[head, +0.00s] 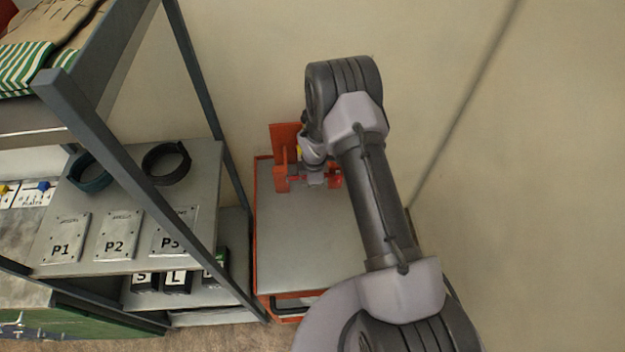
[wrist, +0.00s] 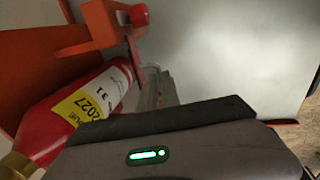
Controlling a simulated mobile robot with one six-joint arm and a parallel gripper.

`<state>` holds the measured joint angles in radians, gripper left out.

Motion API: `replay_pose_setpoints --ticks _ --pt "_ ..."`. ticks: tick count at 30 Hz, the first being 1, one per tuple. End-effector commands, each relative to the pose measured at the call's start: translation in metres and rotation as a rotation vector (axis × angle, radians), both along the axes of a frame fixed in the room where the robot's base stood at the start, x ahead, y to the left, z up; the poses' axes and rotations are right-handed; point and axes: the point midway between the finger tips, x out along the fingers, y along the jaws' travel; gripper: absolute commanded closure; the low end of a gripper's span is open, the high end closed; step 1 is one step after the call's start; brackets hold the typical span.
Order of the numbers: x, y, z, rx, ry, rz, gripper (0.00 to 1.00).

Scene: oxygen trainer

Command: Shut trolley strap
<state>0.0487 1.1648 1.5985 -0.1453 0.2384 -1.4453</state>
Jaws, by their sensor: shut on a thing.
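The trolley (head: 310,235) has a grey top and orange edges, with an orange upright plate (head: 283,140) at its back. My gripper (head: 316,180) is low over the back of the top, next to this plate. It is shut on the orange strap (head: 336,179), which shows beside the jaws. In the wrist view the strap (wrist: 101,22) crosses above a red cylinder (wrist: 45,115) with a yellow 2027 label. The cylinder lies tilted in the picture, against the orange plate. The fingertips and their exact contact are mostly hidden. Whether the strap is fastened cannot be told.
A grey shelf rack (head: 140,215) stands close on the left, its post (head: 200,90) beside the trolley. It holds plates marked P1, P2 and P3, dark rings and boxes. A beige wall (head: 440,60) is behind. The front of the trolley top is clear.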

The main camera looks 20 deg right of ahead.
Motion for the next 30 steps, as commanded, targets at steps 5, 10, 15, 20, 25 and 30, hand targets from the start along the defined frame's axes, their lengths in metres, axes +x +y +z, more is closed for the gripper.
replay_pose_setpoints --ticks 5,10,15,20,25,30 --pt "0.001 0.0 0.001 -0.001 -0.004 0.002 0.89" --pt "0.001 0.0 0.001 -0.001 -0.003 0.002 0.84" --pt "0.001 0.0 0.002 0.0 -0.002 0.001 0.84" --pt "-0.002 0.0 0.022 -0.001 -0.005 0.001 0.84" --pt "-0.01 0.002 0.071 -0.001 -0.006 0.001 0.84" --pt "-0.019 0.003 0.122 -0.001 -0.006 0.002 0.84"
